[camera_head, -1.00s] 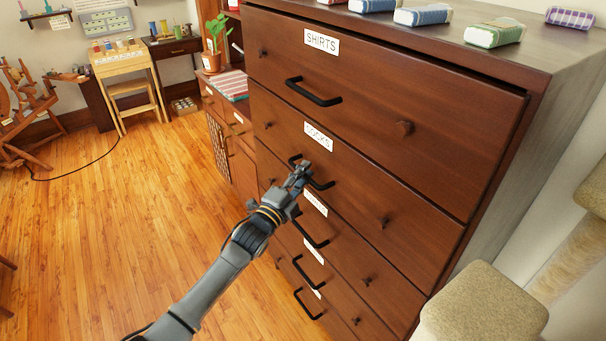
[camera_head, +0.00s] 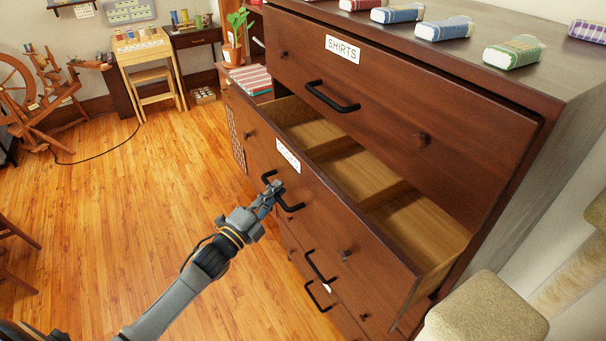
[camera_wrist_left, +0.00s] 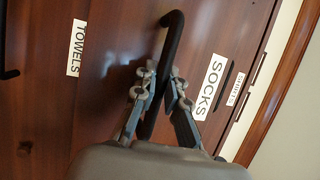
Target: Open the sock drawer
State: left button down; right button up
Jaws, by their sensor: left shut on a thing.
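The sock drawer (camera_head: 315,205) is pulled out from the dresser, and its empty wooden inside with dividers shows in the head view. Its front bears a white label (camera_head: 288,156), which reads SOCKS in the left wrist view (camera_wrist_left: 211,86). My left gripper (camera_head: 272,194) is shut on the drawer's black handle (camera_head: 291,207). In the left wrist view the fingers (camera_wrist_left: 160,95) close around the handle bar (camera_wrist_left: 171,45). Part of the handle is hidden by the fingers. My right gripper is not in view.
The SHIRTS drawer (camera_head: 400,115) above is shut. Lower drawers with black handles (camera_head: 319,297) sit below. Folded cloth bundles (camera_head: 443,29) lie on the dresser top. A beige carpeted post (camera_head: 485,315) stands at the lower right.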

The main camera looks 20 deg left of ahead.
pick_arm(q)
jog(key=s+a+p, duration=0.1)
jog(key=s+a, duration=0.8)
jog(key=s, duration=0.3)
jog(key=shift+a+p, duration=0.2)
jog(key=shift+p, duration=0.2)
jog(key=c, duration=1.4)
grip_release()
jog(key=shift+o, duration=0.2)
jog(key=v, duration=1.2)
jog(key=shift+f, duration=0.1)
